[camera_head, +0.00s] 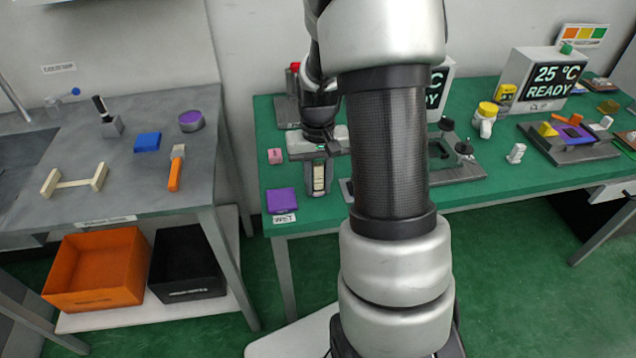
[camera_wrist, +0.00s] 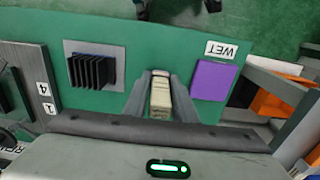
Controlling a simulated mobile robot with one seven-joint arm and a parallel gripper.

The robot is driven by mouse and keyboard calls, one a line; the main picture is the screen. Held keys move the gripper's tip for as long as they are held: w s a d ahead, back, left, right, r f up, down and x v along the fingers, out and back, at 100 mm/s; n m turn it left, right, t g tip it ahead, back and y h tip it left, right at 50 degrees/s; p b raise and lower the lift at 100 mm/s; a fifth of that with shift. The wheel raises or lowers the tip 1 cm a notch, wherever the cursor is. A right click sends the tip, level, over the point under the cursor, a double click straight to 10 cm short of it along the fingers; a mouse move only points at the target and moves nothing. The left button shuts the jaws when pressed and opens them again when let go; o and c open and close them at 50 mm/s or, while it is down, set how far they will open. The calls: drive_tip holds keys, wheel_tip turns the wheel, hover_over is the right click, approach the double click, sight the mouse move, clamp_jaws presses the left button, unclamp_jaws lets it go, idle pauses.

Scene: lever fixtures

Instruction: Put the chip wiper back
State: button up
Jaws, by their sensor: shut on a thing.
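My gripper (camera_head: 318,186) is over the left part of the green table, fingers pointing down. In the wrist view my gripper (camera_wrist: 160,98) is shut on a narrow cream block with a darker end, which I take to be the chip wiper (camera_wrist: 161,95). It also shows between the fingers in the head view (camera_head: 319,177). Whether it touches the table is unclear. A purple pad (camera_head: 281,201) lies left of my gripper beside a WET label (camera_head: 284,218). The pad (camera_wrist: 213,80) is right of the fingers in the wrist view.
A black finned rack on a grey plate (camera_wrist: 92,72) stands left of the fingers in the wrist view; my arm mostly hides it in the head view. A pink block (camera_head: 275,156) lies near the table's left edge. A dark fixture (camera_head: 455,160) stands right of my arm.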

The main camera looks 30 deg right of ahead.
drive_tip(key=shift+f, duration=0.15)
drive_tip(key=o, duration=1)
